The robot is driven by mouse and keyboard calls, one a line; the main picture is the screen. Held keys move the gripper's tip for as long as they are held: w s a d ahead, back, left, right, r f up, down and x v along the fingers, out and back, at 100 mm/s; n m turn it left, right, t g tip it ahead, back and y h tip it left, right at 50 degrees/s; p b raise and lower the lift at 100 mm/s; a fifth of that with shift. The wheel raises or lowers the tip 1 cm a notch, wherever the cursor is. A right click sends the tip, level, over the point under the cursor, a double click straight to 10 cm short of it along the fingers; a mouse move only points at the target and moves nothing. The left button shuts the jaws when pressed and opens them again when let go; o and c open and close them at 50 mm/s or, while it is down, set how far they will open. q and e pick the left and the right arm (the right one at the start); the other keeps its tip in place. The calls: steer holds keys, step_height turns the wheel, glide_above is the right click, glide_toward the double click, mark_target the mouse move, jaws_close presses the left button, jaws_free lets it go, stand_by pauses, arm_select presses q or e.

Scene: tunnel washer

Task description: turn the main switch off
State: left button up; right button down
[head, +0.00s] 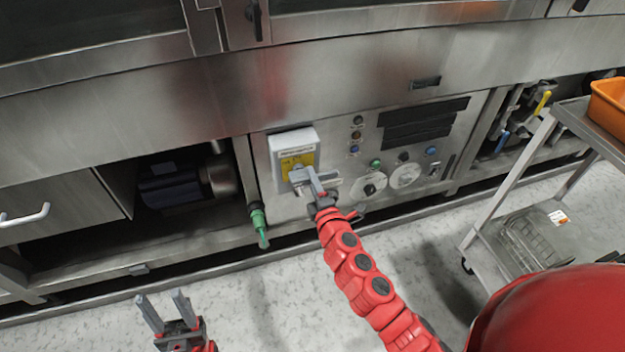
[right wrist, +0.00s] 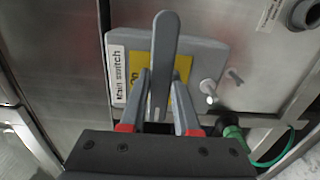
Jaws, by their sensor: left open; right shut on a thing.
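The main switch is a light grey box (head: 290,141) with a yellow plate on the steel control panel, centre of the head view. In the right wrist view the box (right wrist: 215,62) has a white "Main switch" label (right wrist: 119,76) and an "On" mark on its yellow plate (right wrist: 137,70). A long grey handle (right wrist: 164,45) stands out between my right fingers. My right gripper (head: 314,181) is shut on this handle; in the wrist view its fingers (right wrist: 160,100) flank it. My left gripper (head: 164,304) is open and empty over the floor at bottom left.
Right of the switch are buttons, a dial (head: 369,188) and a round gauge (head: 405,175). A green-handled valve (head: 260,222) hangs left below the box. A steel trolley (head: 484,225) with an orange bin (head: 609,108) stands at right. The floor in front is clear.

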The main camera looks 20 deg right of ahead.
stand_by(0.3)
steer(key=c, duration=0.6)
jaws_free()
steer(key=shift+c, duration=0.2)
steer(key=s, duration=1.7)
steer(key=shift+s+d, duration=0.2)
steer(key=shift+d, duration=0.05)
